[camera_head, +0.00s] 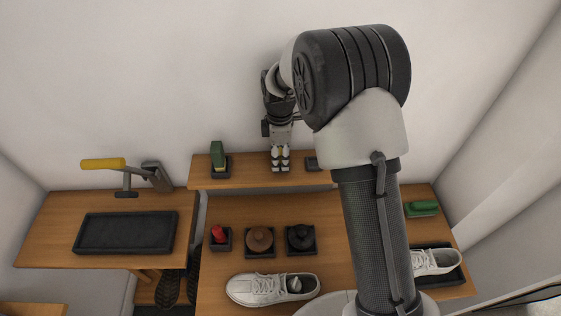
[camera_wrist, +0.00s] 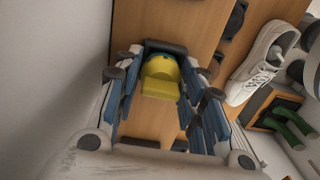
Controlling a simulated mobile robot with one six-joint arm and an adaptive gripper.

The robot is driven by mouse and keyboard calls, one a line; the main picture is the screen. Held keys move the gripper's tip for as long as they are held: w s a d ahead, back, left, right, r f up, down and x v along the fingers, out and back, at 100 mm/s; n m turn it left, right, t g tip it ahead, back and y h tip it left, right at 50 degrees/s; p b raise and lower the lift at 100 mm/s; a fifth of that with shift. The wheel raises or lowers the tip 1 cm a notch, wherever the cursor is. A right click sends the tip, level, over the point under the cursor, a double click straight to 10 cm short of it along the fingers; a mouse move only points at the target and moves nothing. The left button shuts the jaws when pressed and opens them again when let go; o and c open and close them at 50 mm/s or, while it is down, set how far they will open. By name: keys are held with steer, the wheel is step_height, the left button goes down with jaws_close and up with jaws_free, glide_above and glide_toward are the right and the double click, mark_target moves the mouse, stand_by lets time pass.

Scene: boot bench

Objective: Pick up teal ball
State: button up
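My gripper (camera_head: 280,163) points down over the back shelf (camera_head: 240,181). In the wrist view its blue fingers (camera_wrist: 161,75) stand apart on either side of a rounded yellow thing (camera_wrist: 160,90), with no clear contact. A thin teal edge (camera_wrist: 160,55) shows at the yellow thing's far side; I cannot tell whether this is the teal ball. A dark tray edge (camera_wrist: 166,45) lies behind it. In the head view no teal ball shows clearly.
Another small tray (camera_head: 312,163) is close on the right. Below are a red piece (camera_head: 218,233), a brown tin (camera_head: 260,239), a black tin (camera_head: 300,237) and a white shoe (camera_head: 255,289).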

steer(key=c, duration=0.4)
steer(key=shift+r, duration=0.15)
steer(key=shift+c, duration=0.2)
